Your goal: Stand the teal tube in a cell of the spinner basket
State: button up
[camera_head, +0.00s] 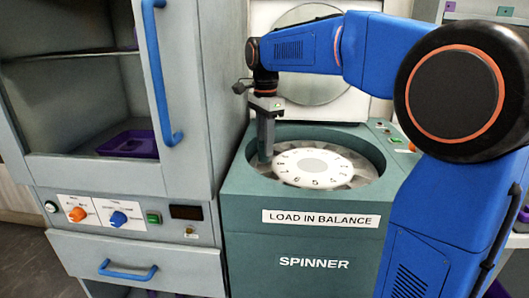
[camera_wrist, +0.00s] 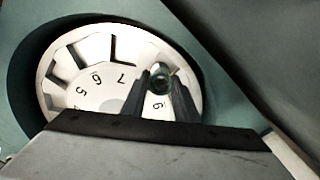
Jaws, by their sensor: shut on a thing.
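The spinner basket, a white numbered disc with dark cells around it, sits in the round bowl of the green spinner in the head view (camera_head: 312,168) and fills the left of the wrist view (camera_wrist: 75,98). My gripper (camera_head: 265,158) points down at the left side of the bowl, by the basket's rim. In the wrist view my gripper (camera_wrist: 161,84) is shut on the teal tube (camera_wrist: 160,76), seen nearly end-on between the fingers. The tube's lower end is hidden, so I cannot tell whether it is inside a cell. The tube cannot be made out in the head view.
The spinner's round lid (camera_head: 312,65) stands open behind the bowl. A grey cabinet (camera_head: 185,95) with a blue handle (camera_head: 160,85) stands close on the left. A purple tray (camera_head: 130,144) lies inside it. The bowl's wall surrounds the basket.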

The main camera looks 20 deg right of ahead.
notch_tip(320, 180, down, 3)
jog(key=shift+r, duration=0.2)
jog(key=shift+w+f, duration=0.15)
jog(key=shift+f, duration=0.05)
jog(key=shift+f, duration=0.1)
jog(key=o, duration=1.1)
notch_tip(320, 180, up, 12)
jog(key=shift+r, duration=0.1)
